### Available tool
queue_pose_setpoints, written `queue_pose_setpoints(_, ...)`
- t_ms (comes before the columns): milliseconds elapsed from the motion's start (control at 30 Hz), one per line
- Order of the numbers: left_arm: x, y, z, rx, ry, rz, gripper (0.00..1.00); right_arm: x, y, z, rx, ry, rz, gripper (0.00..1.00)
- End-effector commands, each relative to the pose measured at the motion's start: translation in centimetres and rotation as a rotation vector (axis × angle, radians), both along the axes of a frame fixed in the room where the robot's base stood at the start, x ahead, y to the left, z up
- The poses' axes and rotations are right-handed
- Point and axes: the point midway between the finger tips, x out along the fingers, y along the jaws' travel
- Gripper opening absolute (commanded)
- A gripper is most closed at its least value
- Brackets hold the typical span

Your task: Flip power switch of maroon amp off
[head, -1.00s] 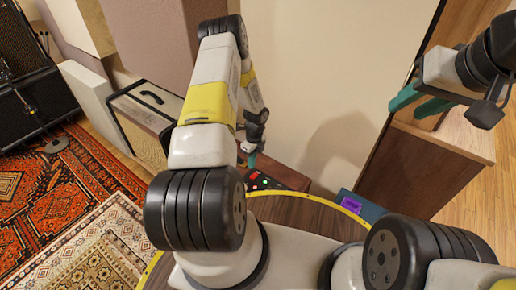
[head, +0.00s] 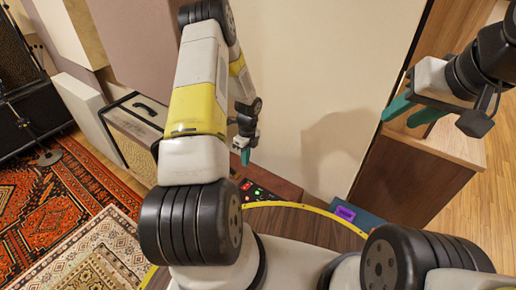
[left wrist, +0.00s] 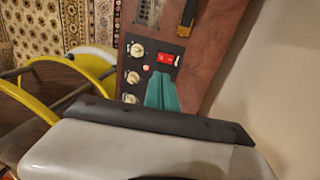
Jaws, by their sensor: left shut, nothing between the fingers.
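The maroon amp (head: 283,187) stands low by the wall, beyond my round base. Its dark control panel (head: 262,193) shows small red and green spots in the head view. In the left wrist view, the maroon amp (left wrist: 212,48) has a panel with several pale knobs, a red power switch (left wrist: 166,58) and a small round red light (left wrist: 146,68). My left gripper (head: 245,157) is shut and empty, above the panel. Its teal fingers (left wrist: 162,90) appear just below the red switch in the wrist view; contact cannot be told. My right gripper (head: 412,110) is open and empty, far right.
A wooden cabinet (head: 410,182) stands at the right, with a blue box (head: 350,214) bearing a purple part beside it. A cream-fronted amp (head: 134,135) stands left on patterned rugs (head: 75,200). The wall (head: 310,80) is close behind the maroon amp.

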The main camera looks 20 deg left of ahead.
Motion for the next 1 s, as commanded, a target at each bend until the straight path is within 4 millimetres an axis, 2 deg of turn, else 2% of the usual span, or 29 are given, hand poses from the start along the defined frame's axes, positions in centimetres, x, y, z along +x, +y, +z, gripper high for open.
queue_pose_setpoints(333, -0.2, 0.4, 0.0, -0.003, -0.004, -0.002, 0.00, 0.0, 0.0, 0.0, 0.000, 0.000, 0.000, 0.36)
queue_pose_setpoints(467, -0.3, 0.4, -0.6, -0.003, -0.002, -0.002, 0.00, 0.0, 0.0, 0.0, 0.000, 0.000, 0.000, 0.36)
queue_pose_setpoints(567, -0.5, 0.5, -1.9, -0.003, -0.002, -0.002, 0.00, 0.0, 0.0, 0.0, 0.000, 0.000, 0.000, 0.36)
queue_pose_setpoints(1000, -1.5, 0.8, -10.9, -0.002, -0.002, -0.003, 0.00, 0.0, 0.0, 0.0, 0.000, 0.000, 0.000, 0.36)
